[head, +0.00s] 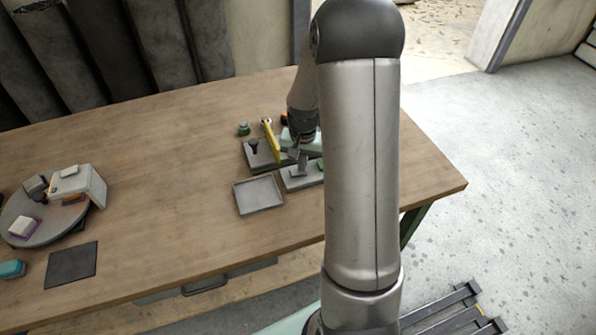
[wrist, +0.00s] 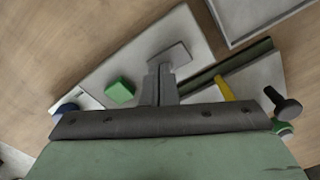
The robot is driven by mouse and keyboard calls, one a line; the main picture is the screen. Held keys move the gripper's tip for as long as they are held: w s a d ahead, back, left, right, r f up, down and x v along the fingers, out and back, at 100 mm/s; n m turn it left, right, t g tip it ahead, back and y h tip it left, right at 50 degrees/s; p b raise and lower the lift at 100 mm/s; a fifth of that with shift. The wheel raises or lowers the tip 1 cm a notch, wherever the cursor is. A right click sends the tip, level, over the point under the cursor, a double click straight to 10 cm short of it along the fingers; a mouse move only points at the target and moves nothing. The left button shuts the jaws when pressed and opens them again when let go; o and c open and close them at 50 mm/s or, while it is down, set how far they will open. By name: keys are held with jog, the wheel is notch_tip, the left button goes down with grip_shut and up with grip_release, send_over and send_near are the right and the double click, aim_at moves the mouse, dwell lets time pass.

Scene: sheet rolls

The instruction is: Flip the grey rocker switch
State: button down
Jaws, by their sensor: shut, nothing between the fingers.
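The grey rocker switch (wrist: 172,56) is a small flat grey piece on a pale panel (wrist: 191,28). In the wrist view it lies just beyond my fingertips; I cannot tell whether they touch it. My gripper (wrist: 160,72) is shut and empty, its fingers together over the panel. In the head view my gripper (head: 302,160) points down at the panel (head: 290,184), just above the rocker (head: 299,172). My arm hides the panel's right part there. Which way the rocker tilts is not clear.
A second panel holds a yellow lever (head: 270,140) and a black knob (head: 253,146). An empty grey tray (head: 259,195) lies in front. A round turntable (head: 45,238) stands far left; the table between is clear.

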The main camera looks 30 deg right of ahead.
notch_tip(320, 180, up, 7)
jog(key=p, duration=0.3)
jog(key=shift+f+p, duration=0.2)
jog(key=shift+p, duration=0.2)
dwell(0.3)
